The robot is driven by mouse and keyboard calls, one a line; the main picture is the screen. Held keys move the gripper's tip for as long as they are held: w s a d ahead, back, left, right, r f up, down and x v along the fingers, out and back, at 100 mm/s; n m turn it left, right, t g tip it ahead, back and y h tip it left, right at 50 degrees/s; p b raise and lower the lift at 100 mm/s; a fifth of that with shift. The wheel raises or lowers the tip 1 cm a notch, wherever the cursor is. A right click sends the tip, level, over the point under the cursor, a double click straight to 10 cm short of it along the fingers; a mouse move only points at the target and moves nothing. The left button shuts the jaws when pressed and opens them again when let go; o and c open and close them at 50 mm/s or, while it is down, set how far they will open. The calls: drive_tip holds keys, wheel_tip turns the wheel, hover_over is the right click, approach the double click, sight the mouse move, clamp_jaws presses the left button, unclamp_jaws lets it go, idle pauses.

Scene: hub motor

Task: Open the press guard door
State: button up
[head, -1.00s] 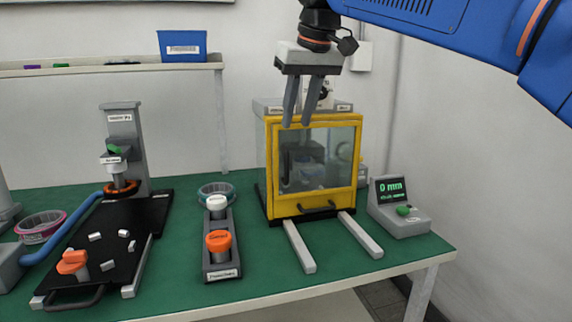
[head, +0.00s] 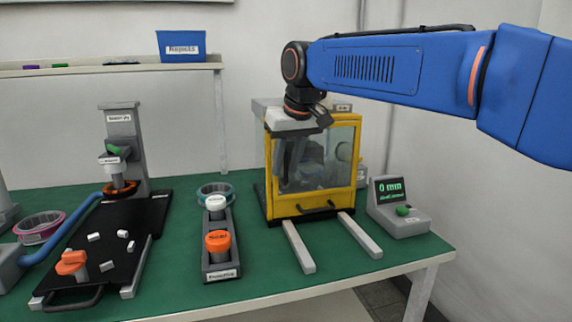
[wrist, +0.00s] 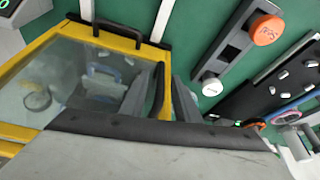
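The press guard door (head: 312,211), a yellow frame with a clear pane, stands closed across the front of the press box. A black handle (head: 317,207) sits on its lower rail and also shows in the wrist view (wrist: 105,43). My gripper (head: 285,176) points down at the upper left part of the door, well above the handle. In the wrist view the fingers (wrist: 160,100) lie on either side of the door's yellow side edge. I cannot tell whether they touch it. The press is partly visible through the pane.
Two grey rails (head: 299,247) extend forward below the door. A readout box (head: 400,207) showing 0 mm stands to the right. A grey holder (head: 220,255) with white and orange knobs stands left, beyond it a black tray (head: 112,225). Bare green table lies between holder and rails.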

clamp_jaws()
